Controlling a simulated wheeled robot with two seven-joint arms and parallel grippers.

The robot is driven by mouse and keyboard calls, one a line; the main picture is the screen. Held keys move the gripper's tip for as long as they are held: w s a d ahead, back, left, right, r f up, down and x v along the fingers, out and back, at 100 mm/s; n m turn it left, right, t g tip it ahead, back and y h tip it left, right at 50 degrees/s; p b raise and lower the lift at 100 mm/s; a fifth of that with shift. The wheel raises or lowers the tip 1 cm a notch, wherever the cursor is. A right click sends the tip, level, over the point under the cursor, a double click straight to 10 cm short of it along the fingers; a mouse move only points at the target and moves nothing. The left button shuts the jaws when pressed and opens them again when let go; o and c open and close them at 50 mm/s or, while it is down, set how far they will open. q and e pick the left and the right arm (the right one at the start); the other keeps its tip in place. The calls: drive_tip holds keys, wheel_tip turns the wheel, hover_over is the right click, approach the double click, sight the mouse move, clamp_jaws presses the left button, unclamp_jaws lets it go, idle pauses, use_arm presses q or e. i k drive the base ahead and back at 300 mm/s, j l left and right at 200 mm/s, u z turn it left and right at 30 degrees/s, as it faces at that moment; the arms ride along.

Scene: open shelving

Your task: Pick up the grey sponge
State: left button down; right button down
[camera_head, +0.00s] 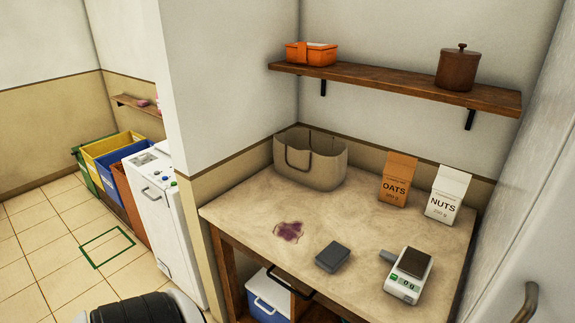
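The grey sponge (332,257) is a small dark grey block lying on the counter (245,215), near its front edge. Neither of my grippers shows in the head view. Only a dark and white rounded part, which seems to be mine, shows at the bottom left.
A beige bag (330,170), an oats packet (397,180) and a nuts packet (446,195) stand at the back. A wooden shelf (390,86) hangs above. A wall closes the right side.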

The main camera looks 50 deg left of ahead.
sight(331, 258)
drive_tip(key=u, duration=1.3)
drive_tip(key=i+j+z, duration=0.1)
drive_tip(key=j, duration=0.05)
